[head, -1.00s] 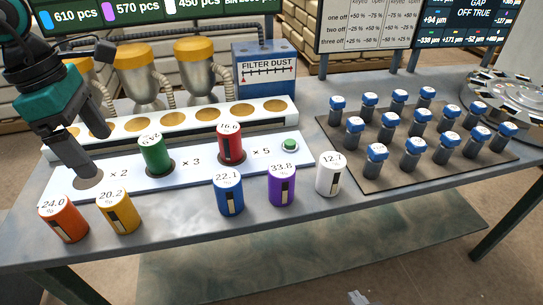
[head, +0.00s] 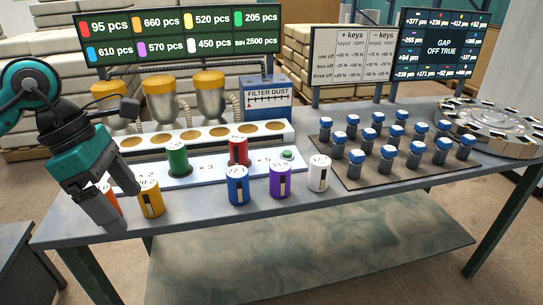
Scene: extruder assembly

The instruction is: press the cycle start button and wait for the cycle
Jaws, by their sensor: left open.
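The green round button (head: 287,154) sits at the right end of the white panel (head: 207,168), just right of the red canister (head: 238,151). Nothing touches the button. A green canister (head: 177,160) stands in another panel socket. My left gripper (head: 124,206) is open at the table's left front, far from the button. The orange canister (head: 112,199) shows between its fingers and is partly hidden; I cannot tell whether they touch it. The wall screen (head: 180,36) shows piece counts. My right gripper is out of view.
Yellow (head: 150,198), blue (head: 237,185), purple (head: 280,180) and white (head: 319,174) canisters stand along the front. Hoppers with yellow lids (head: 160,85) and a filter dust box (head: 266,100) are behind. Several blue-topped pegs stand on a dark mat (head: 375,179) at right.

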